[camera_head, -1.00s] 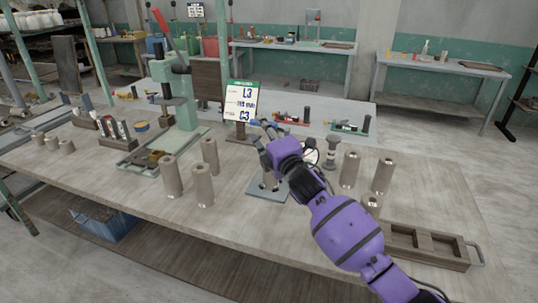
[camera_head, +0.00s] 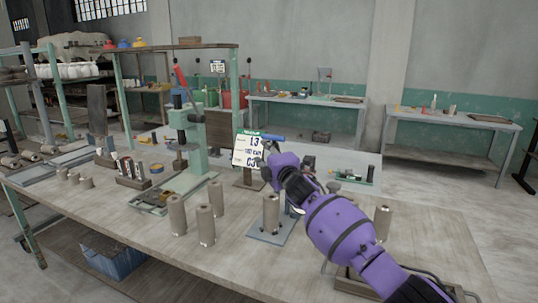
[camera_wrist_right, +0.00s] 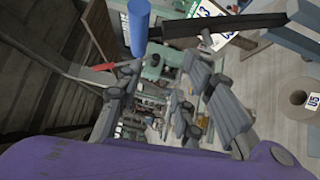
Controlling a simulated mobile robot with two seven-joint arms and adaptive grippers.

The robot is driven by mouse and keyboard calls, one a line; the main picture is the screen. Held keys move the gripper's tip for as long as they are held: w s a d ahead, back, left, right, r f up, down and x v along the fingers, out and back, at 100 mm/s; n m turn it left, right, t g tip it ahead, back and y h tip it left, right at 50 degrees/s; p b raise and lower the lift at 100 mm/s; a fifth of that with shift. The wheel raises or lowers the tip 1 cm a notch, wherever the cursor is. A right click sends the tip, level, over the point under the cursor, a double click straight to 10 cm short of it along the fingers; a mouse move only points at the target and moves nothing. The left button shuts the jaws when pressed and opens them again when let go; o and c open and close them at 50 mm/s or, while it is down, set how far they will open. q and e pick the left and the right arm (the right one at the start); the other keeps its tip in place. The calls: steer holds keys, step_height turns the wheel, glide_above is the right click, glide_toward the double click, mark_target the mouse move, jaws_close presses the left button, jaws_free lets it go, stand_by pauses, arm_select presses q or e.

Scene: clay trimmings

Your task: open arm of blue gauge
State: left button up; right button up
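A blue cylindrical handle (camera_head: 271,137), which appears to belong to the blue gauge, shows just above my right gripper (camera_head: 266,160) in the head view. In the right wrist view the blue handle (camera_wrist_right: 139,27) stands at the end of a dark bar (camera_wrist_right: 220,28). The right fingers (camera_wrist_right: 165,105) are spread apart with nothing between them. The handle is beyond the fingertips; I cannot tell whether they touch it. Below the gripper a clay-coloured cylinder (camera_head: 271,210) stands upright on a blue-grey base plate (camera_head: 268,236). The rest of the gauge is largely hidden by my purple arm. My left gripper is out of view.
A white card with a green header (camera_head: 247,152) stands left of the gripper. A green press (camera_head: 192,130) and several upright cylinders (camera_head: 205,225) are farther left. Another cylinder (camera_head: 382,222) stands right of my arm. The front table edge is mostly clear.

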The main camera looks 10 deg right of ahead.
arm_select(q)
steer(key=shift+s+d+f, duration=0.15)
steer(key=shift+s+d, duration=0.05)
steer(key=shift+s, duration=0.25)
arm_select(e)
steer(key=v, duration=1.2)
steer(key=shift+s+d, duration=0.15)
steer(key=shift+d, duration=0.1)
